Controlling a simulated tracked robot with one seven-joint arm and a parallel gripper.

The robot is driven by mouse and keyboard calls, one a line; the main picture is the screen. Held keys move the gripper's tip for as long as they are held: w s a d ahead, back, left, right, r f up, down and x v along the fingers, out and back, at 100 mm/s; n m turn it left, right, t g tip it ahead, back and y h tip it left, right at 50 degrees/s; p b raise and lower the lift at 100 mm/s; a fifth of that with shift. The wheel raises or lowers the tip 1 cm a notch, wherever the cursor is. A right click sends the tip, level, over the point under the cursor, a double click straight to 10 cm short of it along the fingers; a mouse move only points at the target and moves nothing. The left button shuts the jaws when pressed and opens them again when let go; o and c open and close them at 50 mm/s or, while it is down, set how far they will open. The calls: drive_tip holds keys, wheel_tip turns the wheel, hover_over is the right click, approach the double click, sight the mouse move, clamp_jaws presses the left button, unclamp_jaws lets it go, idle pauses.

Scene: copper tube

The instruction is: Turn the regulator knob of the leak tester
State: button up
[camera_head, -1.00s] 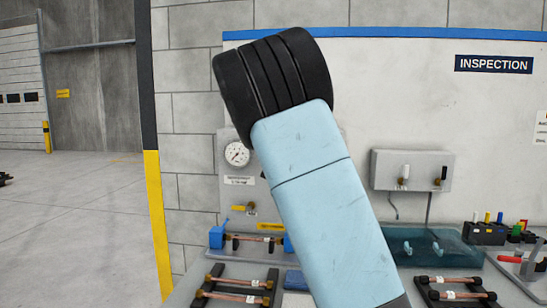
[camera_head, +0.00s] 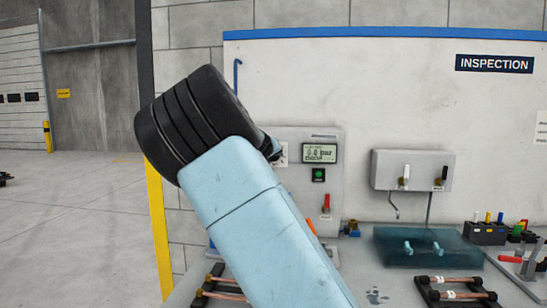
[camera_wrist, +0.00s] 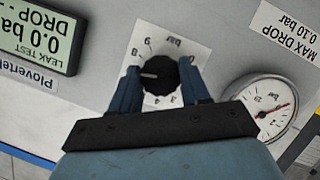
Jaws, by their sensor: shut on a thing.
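The black regulator knob (camera_wrist: 160,76) sits on a white dial plate in the wrist view, which appears upside down. Its pale pointer mark points left in that view. My gripper (camera_wrist: 159,69) is shut on the knob, with one blue finger on each side. The leak tester (camera_head: 333,145) stands against the wall in the head view, its display (camera_head: 319,153) showing 0.0. The display also shows in the wrist view (camera_wrist: 38,35). In the head view my arm hides the knob and most of the gripper.
A round gauge (camera_wrist: 265,105) with a red needle is beside the dial. A grey valve box (camera_head: 412,170) hangs to the right, above a teal tray (camera_head: 425,249). Copper tubes on a black rack (camera_head: 457,293) lie on the bench. Open floor is at left.

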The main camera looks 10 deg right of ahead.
drive_tip(key=n+h, duration=0.1)
drive_tip(key=n, duration=0.1)
drive_tip(key=n+h, duration=0.1)
drive_tip(key=n, duration=0.1)
drive_tip(key=shift+w+a+f+h, duration=0.1)
drive_tip(key=shift+a+f+h, duration=0.1)
drive_tip(key=shift+a+h, duration=0.2)
drive_tip(key=shift+n, duration=0.3)
drive_tip(key=o, duration=0.8)
drive_tip(key=shift+o, duration=1.2)
drive_tip(key=shift+d, duration=0.2)
drive_tip(key=v, duration=1.3)
drive_tip(key=shift+s+a, duration=0.25)
drive_tip(key=shift+a, duration=0.05)
